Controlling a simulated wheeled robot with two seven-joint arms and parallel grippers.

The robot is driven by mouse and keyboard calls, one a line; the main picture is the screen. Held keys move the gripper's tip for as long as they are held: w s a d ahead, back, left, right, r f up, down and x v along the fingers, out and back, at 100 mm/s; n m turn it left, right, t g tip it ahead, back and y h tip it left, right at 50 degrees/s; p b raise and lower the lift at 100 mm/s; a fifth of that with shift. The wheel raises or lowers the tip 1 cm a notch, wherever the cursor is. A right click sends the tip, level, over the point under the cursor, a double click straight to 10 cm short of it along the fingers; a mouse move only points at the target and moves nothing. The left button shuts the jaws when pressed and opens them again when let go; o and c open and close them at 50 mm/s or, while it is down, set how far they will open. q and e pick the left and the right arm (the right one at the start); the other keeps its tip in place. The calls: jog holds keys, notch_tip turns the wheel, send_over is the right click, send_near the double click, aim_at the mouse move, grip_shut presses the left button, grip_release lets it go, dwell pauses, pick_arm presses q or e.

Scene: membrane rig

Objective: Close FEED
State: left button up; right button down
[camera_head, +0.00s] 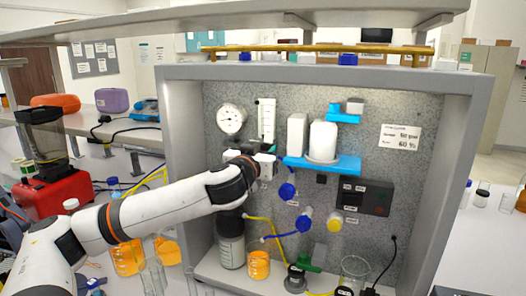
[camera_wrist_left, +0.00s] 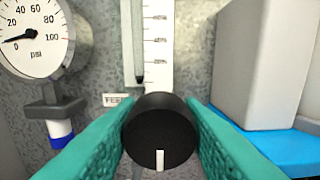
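The FEED knob (camera_wrist_left: 160,132) is a round black knob with a white mark pointing straight down in the left wrist view. A small FEED label (camera_wrist_left: 117,100) sits on the panel just above and left of it. My left gripper (camera_wrist_left: 160,120) has its teal fingers on both sides of the knob, seemingly pressed against it. In the head view my left gripper (camera_head: 262,165) is at the panel, below the flow meter, and hides the knob there. My right gripper does not show.
A pressure gauge (camera_head: 231,118) and a clear flow meter (camera_head: 266,120) are just above the gripper. A white cartridge on a blue bracket (camera_head: 330,166) stands close to the right.

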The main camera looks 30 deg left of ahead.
pick_arm(q)
jog(key=c, duration=0.3)
jog(key=shift+c, duration=0.2)
